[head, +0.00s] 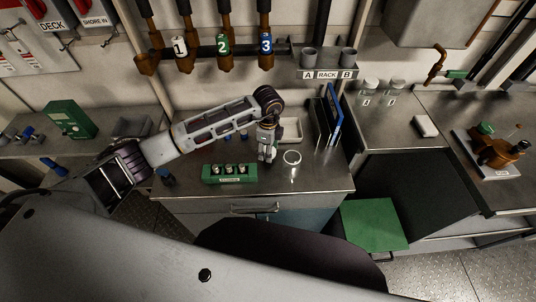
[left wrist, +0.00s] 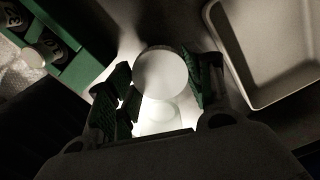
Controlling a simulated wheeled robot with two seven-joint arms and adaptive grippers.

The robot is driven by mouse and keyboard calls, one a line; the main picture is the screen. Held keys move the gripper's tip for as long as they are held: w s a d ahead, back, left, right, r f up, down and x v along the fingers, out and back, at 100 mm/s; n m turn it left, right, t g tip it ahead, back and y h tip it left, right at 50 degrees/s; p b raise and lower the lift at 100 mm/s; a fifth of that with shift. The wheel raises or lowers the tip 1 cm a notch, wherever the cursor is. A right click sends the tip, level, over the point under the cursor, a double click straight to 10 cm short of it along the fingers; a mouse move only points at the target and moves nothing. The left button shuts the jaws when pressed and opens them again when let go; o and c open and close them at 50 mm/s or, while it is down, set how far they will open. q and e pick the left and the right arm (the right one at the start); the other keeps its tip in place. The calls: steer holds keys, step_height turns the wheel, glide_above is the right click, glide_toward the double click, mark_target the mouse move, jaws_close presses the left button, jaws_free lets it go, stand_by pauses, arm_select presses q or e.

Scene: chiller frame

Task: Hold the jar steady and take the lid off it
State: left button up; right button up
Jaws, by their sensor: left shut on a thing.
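My left gripper (head: 266,156) points down over the middle counter in the head view. Its two dark-green fingers also show in the left wrist view (left wrist: 161,90), shut on the sides of a pale round thing, which I take to be the jar. The round pale disc (left wrist: 161,73) between the fingers looks like its lid; a bright, glassy shape lies below it. I cannot tell whether the lid is seated or loose. My right gripper is in neither view.
A green rack (head: 229,181) with several small vials stands left of the gripper. A shallow tray (head: 299,130) is behind, with upright folders (head: 333,115) beyond. Two jars (head: 371,85) stand on the right counter.

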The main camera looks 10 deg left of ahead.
arm_select(q)
step_height(320, 180, down, 3)
steer(key=shift+r, duration=0.15)
steer(key=shift+f, duration=0.35)
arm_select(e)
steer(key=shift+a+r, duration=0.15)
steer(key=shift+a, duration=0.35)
arm_select(q)
steer(key=shift+f, duration=0.2)
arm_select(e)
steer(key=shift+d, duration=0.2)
arm_select(q)
steer(key=o, duration=0.8)
steer(key=shift+o, duration=0.2)
steer(key=shift+r, duration=0.1)
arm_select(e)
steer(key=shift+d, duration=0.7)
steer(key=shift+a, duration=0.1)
